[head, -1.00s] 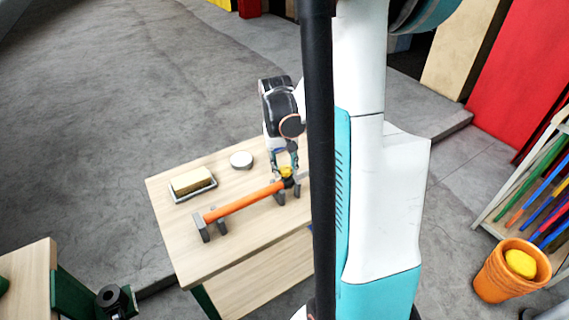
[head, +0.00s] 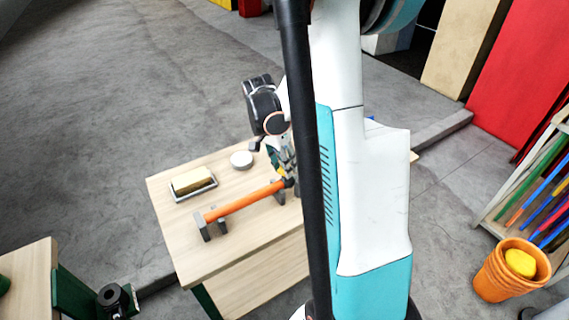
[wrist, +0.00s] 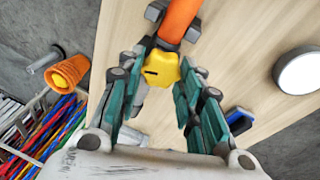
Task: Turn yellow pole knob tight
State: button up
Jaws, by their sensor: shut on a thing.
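An orange pole (head: 240,201) lies across grey supports on a wooden table. In the wrist view its end (wrist: 180,20) runs up to the yellow knob (wrist: 160,68), which has a dark slot on its face. My gripper (wrist: 159,76) has its green-padded fingers on both sides of the knob and is shut on it. In the head view my gripper (head: 284,165) is at the right end of the pole. The knob is hidden there by my gripper and arm.
On the table (head: 176,240) are a sponge in a tray (head: 192,182) and a round white lidded thing (head: 241,159). A blue-and-black object (wrist: 238,118) shows in the wrist view. An orange bucket (head: 505,275) and a rack of coloured poles stand at right.

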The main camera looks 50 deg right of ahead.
jog(key=m+g, duration=0.1)
jog(key=m, duration=0.5)
jog(key=m+g+y, duration=0.1)
jog(key=m, duration=0.5)
dwell(0.5)
jog(key=o, duration=1.1)
jog(key=shift+c, duration=0.2)
jog(key=v, duration=1.2)
